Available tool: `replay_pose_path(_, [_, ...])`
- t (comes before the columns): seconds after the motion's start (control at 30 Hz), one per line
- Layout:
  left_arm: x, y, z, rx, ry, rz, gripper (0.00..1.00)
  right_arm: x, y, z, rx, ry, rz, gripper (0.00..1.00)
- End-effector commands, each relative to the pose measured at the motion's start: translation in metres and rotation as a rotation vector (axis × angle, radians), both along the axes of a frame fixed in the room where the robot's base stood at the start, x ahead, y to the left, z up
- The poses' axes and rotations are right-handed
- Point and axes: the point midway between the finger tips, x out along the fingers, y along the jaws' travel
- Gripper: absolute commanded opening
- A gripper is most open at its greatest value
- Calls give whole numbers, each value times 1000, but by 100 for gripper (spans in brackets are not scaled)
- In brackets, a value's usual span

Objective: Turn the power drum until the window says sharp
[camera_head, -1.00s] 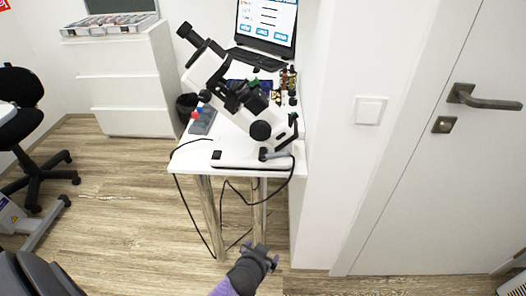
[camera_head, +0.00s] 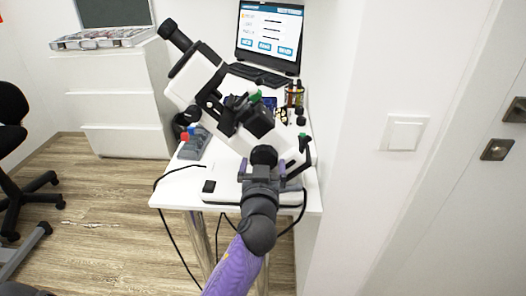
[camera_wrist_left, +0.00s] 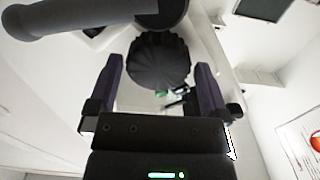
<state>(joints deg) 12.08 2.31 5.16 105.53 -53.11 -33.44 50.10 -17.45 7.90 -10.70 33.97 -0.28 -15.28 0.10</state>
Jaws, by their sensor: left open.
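A white and black microscope-like instrument (camera_head: 205,68) stands on a small white table. A round black knob (camera_head: 264,155), which looks like the power drum, is on its near side. In the left wrist view the ribbed black drum (camera_wrist_left: 158,60) fills the space ahead of and between my fingers. My left gripper (camera_head: 268,176) is open, just in front of the drum, with one finger on each side; I cannot tell whether they touch it. The window and any word in it cannot be made out. My right gripper is not in view.
The white table (camera_head: 182,190) also holds a laptop (camera_head: 268,30), small bottles (camera_head: 294,95) and a grey block with coloured tops (camera_head: 193,144). A black cable hangs off the table. A wall with a switch (camera_head: 405,133) stands close on the right. A dark curved bar crosses the wrist view's top left.

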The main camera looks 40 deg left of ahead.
Motion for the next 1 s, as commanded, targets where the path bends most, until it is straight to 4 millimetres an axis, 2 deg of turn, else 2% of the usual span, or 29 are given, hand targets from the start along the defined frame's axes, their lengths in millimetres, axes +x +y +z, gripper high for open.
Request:
replay_pose_path(0.3, [-1, -1, 0, -1, 1, 1, 98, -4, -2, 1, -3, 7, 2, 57])
replay_pose_path(0.6, [-1, -1, -1, 0, 2, 1, 34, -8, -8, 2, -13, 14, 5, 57])
replay_pose_path(0.67, [-1, -1, -1, 0, 2, 1, 25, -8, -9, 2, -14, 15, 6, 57])
replay_pose_path(1.0, [-1, -1, 0, 58, 39, 1, 25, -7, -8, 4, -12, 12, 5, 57])
